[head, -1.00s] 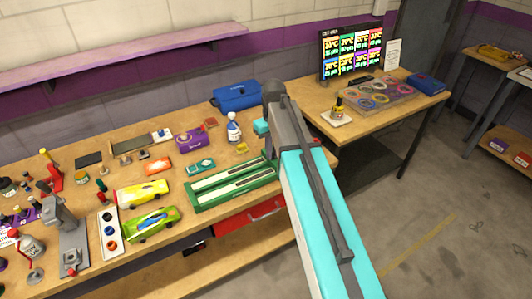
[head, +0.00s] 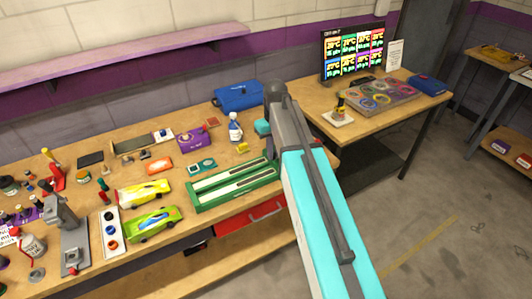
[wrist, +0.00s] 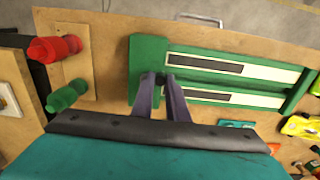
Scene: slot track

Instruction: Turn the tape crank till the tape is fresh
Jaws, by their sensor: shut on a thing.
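A long green unit (head: 205,199) with two pale strips, each with a dark band, lies on the workbench; it fills the right of the wrist view (wrist: 210,85). Its wider green end block (wrist: 147,60) is under my fingers. My gripper (wrist: 164,82) is over that end, its two fingers closed together on a small dark part there, perhaps the crank knob, mostly hidden by the fingertips. I cannot tell the crank's angle or the state of the tape. In the head view my own arm hides the gripper and that end of the unit.
In the wrist view a red knob (wrist: 55,48) and a green knob (wrist: 68,95) stand on a wooden block left of my fingers. Toy cars (head: 152,224), a white bottle (head: 235,130) and a blue pouch (head: 239,97) are on the bench (head: 180,258).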

